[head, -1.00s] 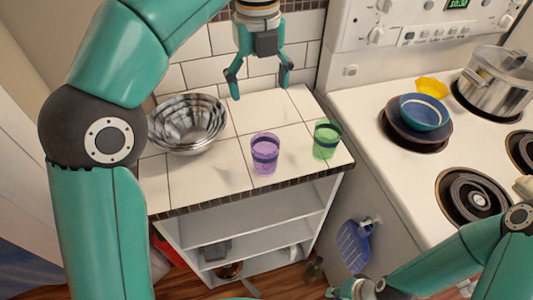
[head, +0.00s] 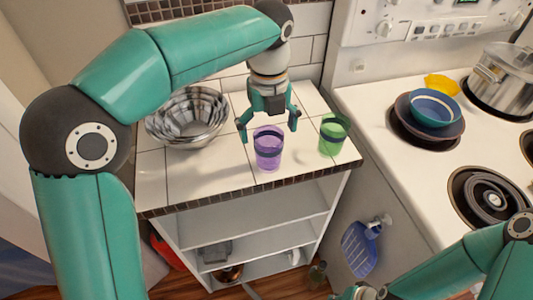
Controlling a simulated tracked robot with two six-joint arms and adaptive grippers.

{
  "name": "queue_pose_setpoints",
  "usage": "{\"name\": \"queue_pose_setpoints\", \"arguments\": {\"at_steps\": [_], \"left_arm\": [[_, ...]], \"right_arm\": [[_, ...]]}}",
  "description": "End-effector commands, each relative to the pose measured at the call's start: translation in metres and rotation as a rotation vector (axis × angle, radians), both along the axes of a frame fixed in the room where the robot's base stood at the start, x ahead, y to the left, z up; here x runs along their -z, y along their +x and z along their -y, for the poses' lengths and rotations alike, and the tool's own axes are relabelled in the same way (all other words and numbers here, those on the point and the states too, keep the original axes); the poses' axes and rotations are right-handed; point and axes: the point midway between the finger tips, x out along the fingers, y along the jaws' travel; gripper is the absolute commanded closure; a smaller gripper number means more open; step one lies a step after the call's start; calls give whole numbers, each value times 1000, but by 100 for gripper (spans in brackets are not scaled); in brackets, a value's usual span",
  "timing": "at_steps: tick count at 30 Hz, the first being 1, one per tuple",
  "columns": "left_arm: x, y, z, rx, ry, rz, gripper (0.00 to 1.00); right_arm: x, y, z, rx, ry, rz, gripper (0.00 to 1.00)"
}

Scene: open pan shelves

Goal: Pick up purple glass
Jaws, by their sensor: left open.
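My left gripper (head: 269,130) points down, open and empty, just above and behind the purple glass. Its two fingers are spread to either side of the glass's rim in the picture. I cannot tell if they touch it. My right arm comes in at the lower right; its gripper is at the bottom edge, mostly cut off.
A green glass (head: 333,136) stands close to the right of the purple one. Metal bowls (head: 187,115) sit to the left. Open shelves (head: 262,232) lie below the counter.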

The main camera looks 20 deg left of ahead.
Motion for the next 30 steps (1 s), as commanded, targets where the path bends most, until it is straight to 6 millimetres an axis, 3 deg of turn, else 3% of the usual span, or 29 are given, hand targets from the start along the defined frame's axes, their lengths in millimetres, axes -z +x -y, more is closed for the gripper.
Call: {"name": "queue_pose_setpoints", "arguments": {"at_steps": [5,13,30], "left_arm": [[20,-1,0,0,1,-1,3],[22,0,0,0,-1,1,5],[22,0,0,0,0,0,98]], "right_arm": [[3,0,0,0,0,0,82],[3,0,0,0,0,0,82],[3,0,0,0,0,0,82]]}}
